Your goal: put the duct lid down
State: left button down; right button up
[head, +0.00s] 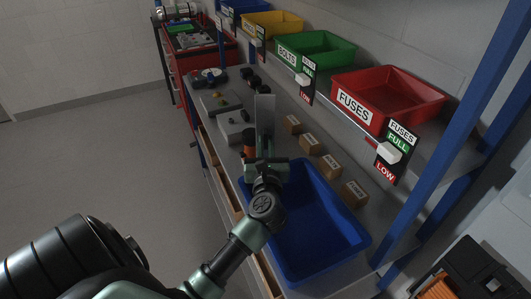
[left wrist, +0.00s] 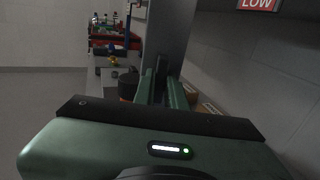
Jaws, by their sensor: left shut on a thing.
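The duct lid, a flat grey plate (head: 265,112), stands upright in the jaws of my left gripper (head: 264,156) above the workbench. In the left wrist view the lid (left wrist: 168,38) rises between the two fingers of the gripper (left wrist: 160,88), which is shut on it. The lower part of the lid is hidden by the fingers. My right gripper is not in view.
A blue bin (head: 315,230) lies below and right of my left gripper. Small brown boxes (head: 331,167) line the bench's back. An orange cylinder (head: 249,138) is beside the lid. Grey devices (head: 229,128) stand further along. Labelled bins, such as the red one (head: 405,92), fill the shelf.

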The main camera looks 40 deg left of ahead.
aim_at(266, 152)
pick_arm(q)
jog(key=shift+f, duration=1.4)
jog(key=shift+f+b, duration=0.2)
jog(key=shift+b, duration=0.15)
jog(key=c, duration=1.5)
grip_release()
jog(key=shift+o, duration=0.2)
jog(key=shift+r, duration=0.1)
